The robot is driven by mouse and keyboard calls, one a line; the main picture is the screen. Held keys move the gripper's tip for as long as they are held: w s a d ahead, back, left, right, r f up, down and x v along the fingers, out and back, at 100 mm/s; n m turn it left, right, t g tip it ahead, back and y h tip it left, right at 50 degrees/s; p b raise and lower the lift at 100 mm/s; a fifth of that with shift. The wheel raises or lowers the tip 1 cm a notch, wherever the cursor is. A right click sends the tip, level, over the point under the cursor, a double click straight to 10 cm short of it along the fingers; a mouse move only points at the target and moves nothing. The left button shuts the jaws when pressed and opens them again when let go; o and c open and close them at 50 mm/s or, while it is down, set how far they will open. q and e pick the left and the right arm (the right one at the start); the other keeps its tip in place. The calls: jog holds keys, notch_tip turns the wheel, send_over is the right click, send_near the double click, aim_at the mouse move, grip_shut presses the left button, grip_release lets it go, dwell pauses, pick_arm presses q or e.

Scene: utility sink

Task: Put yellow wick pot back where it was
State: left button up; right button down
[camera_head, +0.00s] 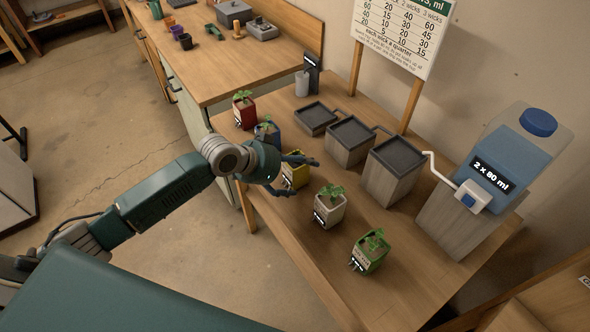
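The yellow wick pot (299,175) stands on the wooden bench, in a slanting row between the blue pot (267,133) and the white pot (328,211). My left gripper (304,177) is at the yellow pot. One finger crosses near its top on the far side and the other is low at its near side. The fingers are apart, but I cannot tell whether they press on the pot. The gripper partly hides the pot and its plant. My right gripper is not in view.
A red pot (244,113) and a green pot (369,254) end the row. Grey-topped blocks (394,174) and a water bottle unit (514,150) stand behind. A sign (403,30) rises at the back. The bench front right of the green pot is clear.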

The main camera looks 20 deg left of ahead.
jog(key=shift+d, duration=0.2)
pick_arm(q)
jog(key=shift+r, duration=0.2)
jog(key=shift+s+a+r, duration=0.2)
jog(key=shift+s+a, duration=0.05)
jog(key=b+v, duration=0.2)
jog(key=v, duration=0.9)
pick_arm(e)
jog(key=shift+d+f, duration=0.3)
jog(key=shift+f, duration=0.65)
pick_arm(q)
jog(key=shift+d+r, duration=0.1)
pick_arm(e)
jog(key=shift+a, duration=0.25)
